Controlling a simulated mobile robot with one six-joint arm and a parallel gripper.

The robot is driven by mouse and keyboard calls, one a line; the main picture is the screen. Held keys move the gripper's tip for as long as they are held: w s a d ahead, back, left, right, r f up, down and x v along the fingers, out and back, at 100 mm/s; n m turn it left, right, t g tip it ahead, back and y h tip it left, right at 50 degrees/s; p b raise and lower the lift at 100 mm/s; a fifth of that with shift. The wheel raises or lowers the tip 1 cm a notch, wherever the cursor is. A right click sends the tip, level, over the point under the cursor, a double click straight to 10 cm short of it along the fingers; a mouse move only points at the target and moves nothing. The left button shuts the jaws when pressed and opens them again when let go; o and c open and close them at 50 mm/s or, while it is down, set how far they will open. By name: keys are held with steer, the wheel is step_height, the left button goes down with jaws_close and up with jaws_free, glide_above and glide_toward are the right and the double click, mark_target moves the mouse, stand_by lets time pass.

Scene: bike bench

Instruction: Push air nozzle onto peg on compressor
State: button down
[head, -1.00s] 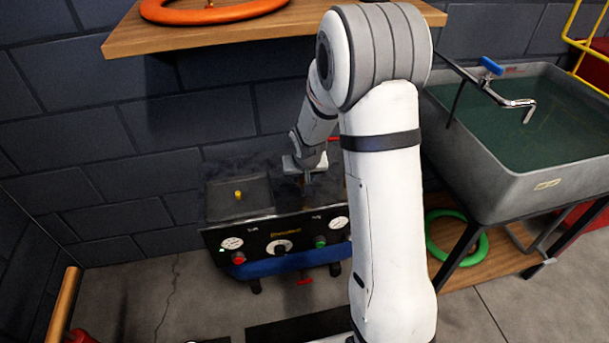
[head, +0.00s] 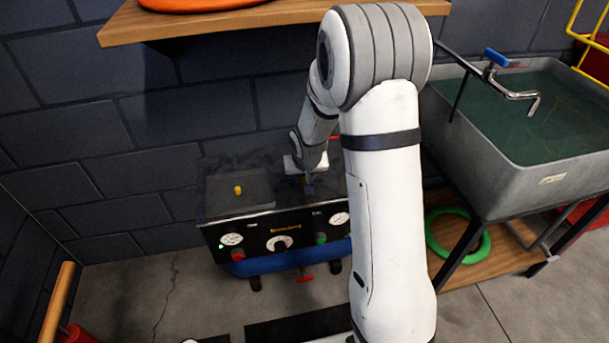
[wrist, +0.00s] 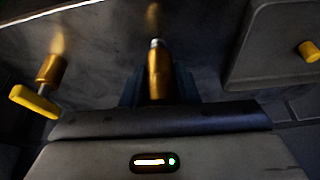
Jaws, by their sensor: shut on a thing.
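The compressor (head: 265,228) stands on the floor against the wall, with gauges and knobs on its front. A short yellow peg (head: 238,190) stands on the recessed left part of its top; it also shows at the right edge of the wrist view (wrist: 308,52). My gripper (head: 309,188) is over the compressor's top, right of this peg in the head view. In the wrist view its dark fingers are shut on the brass-coloured air nozzle (wrist: 158,75), whose silver tip points at the top surface. I cannot tell whether the tip touches it.
A brass valve with a yellow handle (wrist: 38,100) stands left of the nozzle in the wrist view. A wooden shelf (head: 270,22) hangs above the compressor. A sink (head: 500,180) with a tap stands at the right, with a green ring (head: 458,236) below.

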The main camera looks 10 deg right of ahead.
steer(key=shift+f+b, duration=0.35)
steer(key=shift+f, duration=0.1)
steer(key=c, duration=1)
jaws_free()
steer(key=shift+c, duration=0.2)
steer(key=s+d+f+p+v, duration=0.15)
steer(key=p+v, duration=1.35)
steer(key=v, duration=1.7)
steer(key=s+a+r+g+p, duration=0.1)
steer(key=s+r+g+p, duration=0.1)
steer(key=s+r+p, duration=0.8)
steer(key=s+r, duration=0.4)
steer(key=r, duration=0.1)
steer(key=shift+s+a+n, duration=0.2)
steer(key=shift+s+n, duration=0.05)
steer(key=shift+n, duration=0.15)
